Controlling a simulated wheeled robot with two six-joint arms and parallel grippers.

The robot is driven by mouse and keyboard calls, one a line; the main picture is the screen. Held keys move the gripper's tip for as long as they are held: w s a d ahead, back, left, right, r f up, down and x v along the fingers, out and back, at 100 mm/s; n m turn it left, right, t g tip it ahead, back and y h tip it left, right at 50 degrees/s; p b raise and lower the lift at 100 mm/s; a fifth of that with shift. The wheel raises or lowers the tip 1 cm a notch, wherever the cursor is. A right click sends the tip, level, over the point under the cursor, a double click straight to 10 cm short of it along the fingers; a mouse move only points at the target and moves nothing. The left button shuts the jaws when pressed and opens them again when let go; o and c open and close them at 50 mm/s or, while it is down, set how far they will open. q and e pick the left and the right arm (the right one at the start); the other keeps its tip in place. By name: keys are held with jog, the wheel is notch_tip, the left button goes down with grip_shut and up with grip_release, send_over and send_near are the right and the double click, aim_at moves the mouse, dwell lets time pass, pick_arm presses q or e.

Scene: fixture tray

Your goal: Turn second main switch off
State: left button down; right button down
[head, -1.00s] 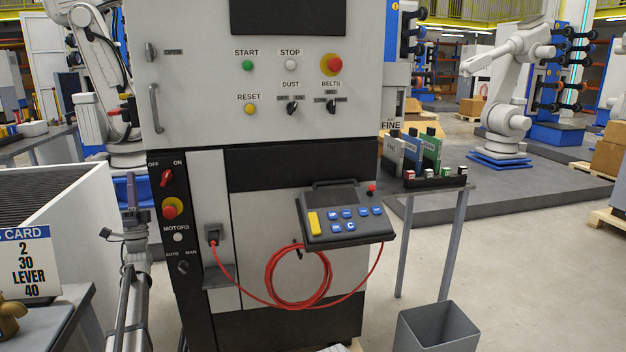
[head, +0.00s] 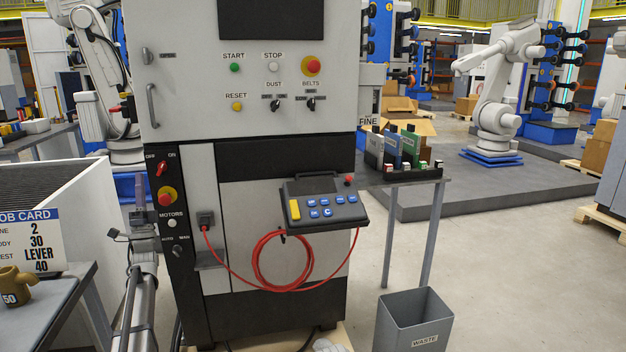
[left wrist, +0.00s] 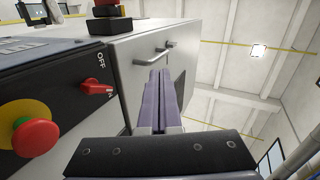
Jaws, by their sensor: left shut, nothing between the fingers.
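The red rotary main switch (head: 162,168) sits near the top of the black strip on the cabinet's left front, under OFF and ON labels. Its handle appears to lean toward ON. In the left wrist view the red switch (left wrist: 97,88) is left of my fingers, with OFF above it. My left gripper (head: 140,190) is upright just left of the strip, apart from the switch. In the left wrist view its fingers (left wrist: 160,75) are together and empty. My right gripper is not in view.
A red emergency button on yellow (head: 166,196) is below the switch; it also shows in the left wrist view (left wrist: 35,137). A pendant (head: 324,203) with red cable hangs on the cabinet. A job card (head: 32,242) is at left. A grey waste bin (head: 385,330) stands right.

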pick_arm(q)
jog(key=w+d+f+n+g+h+p, duration=0.2)
jog(key=w+d+g+p, duration=0.15)
jog(key=d, duration=0.45)
jog(key=w+d+f+n+g+h+p, duration=0.2)
jog(key=d+g+p, duration=0.2)
jog(key=d, duration=0.4)
jog(key=s+d+f+n+g+h+p, duration=0.15)
jog(key=s+d+f+g+p, duration=0.25)
jog(key=d, duration=0.4)
jog(key=s+d+f+n+g+h+p, duration=0.1)
jog(key=s+d+f+g+h+p, duration=0.15)
jog(key=s+d+f+g, duration=0.4)
jog(key=s+d+f+n+g+p, duration=0.25)
jog(key=s+d+g+p, duration=0.3)
jog(key=s+d, duration=0.65)
jog(key=s+n+g+y+p, duration=0.1)
jog(key=s+g+p, duration=0.4)
jog(key=s, duration=1.8)
jog(key=shift+s+d+r+g+y, duration=0.25)
jog(key=shift+r+g+y, duration=0.15)
jog(key=shift+g, duration=0.25)
jog(key=shift+a, duration=0.15)
